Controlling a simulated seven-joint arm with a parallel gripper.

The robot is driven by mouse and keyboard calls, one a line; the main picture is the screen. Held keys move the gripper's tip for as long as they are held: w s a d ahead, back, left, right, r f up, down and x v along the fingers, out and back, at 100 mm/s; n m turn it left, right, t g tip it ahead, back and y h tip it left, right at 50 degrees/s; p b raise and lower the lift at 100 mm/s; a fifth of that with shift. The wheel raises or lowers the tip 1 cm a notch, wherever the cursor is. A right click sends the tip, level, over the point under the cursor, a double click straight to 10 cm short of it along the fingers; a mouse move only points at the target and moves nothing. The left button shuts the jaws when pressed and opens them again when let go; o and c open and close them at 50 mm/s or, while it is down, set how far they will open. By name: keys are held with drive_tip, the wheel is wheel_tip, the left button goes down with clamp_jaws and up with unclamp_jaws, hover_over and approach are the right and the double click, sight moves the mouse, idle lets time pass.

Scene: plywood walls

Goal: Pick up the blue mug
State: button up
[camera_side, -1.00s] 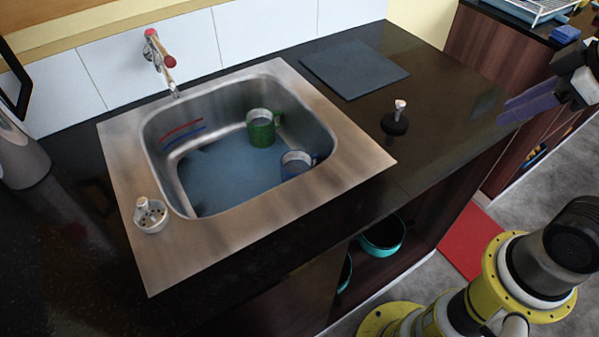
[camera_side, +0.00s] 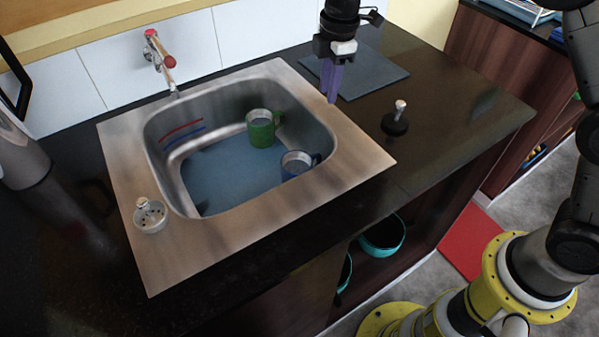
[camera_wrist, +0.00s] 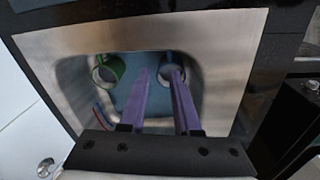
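The blue mug (camera_side: 297,163) stands in the steel sink at its right front, its handle toward the right. In the wrist view the blue mug (camera_wrist: 166,75) shows partly hidden behind a purple finger. A green mug (camera_side: 261,129) stands behind it in the sink; it also shows in the wrist view (camera_wrist: 109,73). My gripper (camera_side: 332,97) points down, above the right rear of the sink, higher than both mugs and apart from them. In the wrist view my gripper's (camera_wrist: 158,71) two purple fingers are apart with nothing held between them.
The sink (camera_side: 124,186) has a raised steel surround and deep walls. A wall tap (camera_side: 162,55) is behind it. A dark board (camera_side: 375,80) and a black stopper (camera_side: 395,121) lie on the counter to the right. A strainer (camera_side: 151,215) sits at the sink's front left.

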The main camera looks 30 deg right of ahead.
drive_tip(key=g, duration=0.1)
approach(320, 150)
drive_tip(key=shift+s+a+f, duration=0.75)
drive_tip(key=shift+s+f, duration=0.1)
drive_tip(key=shift+f, duration=3.2)
clamp_jaws()
drive_tip(key=shift+w+r, duration=0.1)
